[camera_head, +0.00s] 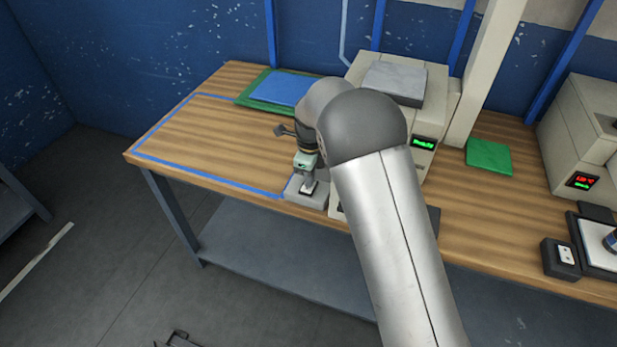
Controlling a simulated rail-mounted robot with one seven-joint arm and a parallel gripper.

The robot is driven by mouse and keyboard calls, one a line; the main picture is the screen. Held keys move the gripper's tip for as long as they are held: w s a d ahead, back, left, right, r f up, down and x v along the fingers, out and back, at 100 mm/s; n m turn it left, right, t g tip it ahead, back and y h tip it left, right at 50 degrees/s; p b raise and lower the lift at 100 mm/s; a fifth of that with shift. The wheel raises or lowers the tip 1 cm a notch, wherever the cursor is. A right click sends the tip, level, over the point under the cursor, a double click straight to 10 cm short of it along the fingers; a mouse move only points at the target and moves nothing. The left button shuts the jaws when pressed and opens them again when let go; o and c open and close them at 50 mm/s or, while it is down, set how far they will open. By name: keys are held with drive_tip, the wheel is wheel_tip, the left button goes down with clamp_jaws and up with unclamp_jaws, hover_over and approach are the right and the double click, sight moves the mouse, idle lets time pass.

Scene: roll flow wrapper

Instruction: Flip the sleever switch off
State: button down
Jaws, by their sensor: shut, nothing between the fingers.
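A grey switch box (296,194) sits at the front edge of the wooden table, just left of a beige machine with a lit green display (424,142). My gripper (309,184) points down right over this box, with its fingers shut and empty. The fingertips are at or just above the switch; I cannot tell whether they touch it. The fingers cover part of the switch, so its position is unclear. My arm hides much of the beige machine's front. No label shows which machine is the sleever.
A second switch box (559,259), dark with a white plate, sits at the right beside another beige machine (578,130) with a red and green display. A blue sheet on a green mat (246,99) lies at the back left. The blue-taped table area (200,140) is clear.

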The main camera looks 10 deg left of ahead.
wheel_tip(320, 180, up, 14)
drive_tip(key=w, duration=0.1)
drive_tip(key=shift+w+f, duration=0.1)
idle(0.4)
